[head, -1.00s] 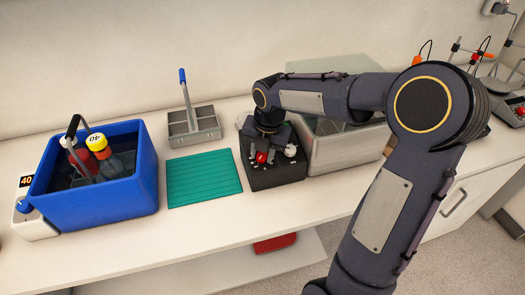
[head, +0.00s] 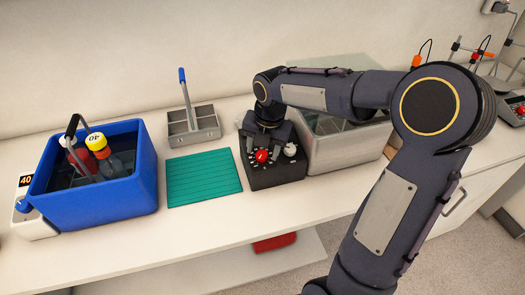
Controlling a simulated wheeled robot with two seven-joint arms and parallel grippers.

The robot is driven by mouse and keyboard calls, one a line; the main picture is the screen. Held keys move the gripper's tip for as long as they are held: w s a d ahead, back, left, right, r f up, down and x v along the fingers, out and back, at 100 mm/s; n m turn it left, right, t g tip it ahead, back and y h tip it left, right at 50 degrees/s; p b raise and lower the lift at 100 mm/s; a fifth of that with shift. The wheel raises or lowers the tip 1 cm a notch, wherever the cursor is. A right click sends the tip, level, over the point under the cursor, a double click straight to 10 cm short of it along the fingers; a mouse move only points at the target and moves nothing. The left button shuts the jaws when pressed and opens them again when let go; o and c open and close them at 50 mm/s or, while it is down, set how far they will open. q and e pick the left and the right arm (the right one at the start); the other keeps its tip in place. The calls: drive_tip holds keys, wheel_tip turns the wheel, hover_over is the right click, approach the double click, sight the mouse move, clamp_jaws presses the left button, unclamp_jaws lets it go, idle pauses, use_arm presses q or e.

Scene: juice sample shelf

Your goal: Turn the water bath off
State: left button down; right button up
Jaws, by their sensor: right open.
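A black control box (head: 278,176) stands against the left side of a grey metal tank (head: 345,152) with a clear lid. The box has a red knob (head: 261,156) with pale marks around it and a white knob (head: 290,149) to its right. My right gripper (head: 269,142) is open and empty, just above and behind the red knob, its fingers spread to either side. I cannot tell whether they touch the box. The knob's exact setting is too small to read. My left gripper is not in view.
A blue tub (head: 100,207) with a caddy of capped bottles stands at the left, beside a white unit whose display (head: 26,181) reads 40. A green mat (head: 204,178) and a grey handled rack (head: 193,125) lie between. Stands and instruments are at the far right.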

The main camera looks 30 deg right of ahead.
sight(266, 159)
drive_tip(key=r, duration=0.4)
drive_tip(key=s+r, duration=0.1)
drive_tip(key=r, duration=0.1)
drive_tip(key=shift+r, duration=0.15)
drive_tip(key=shift+s, duration=0.1)
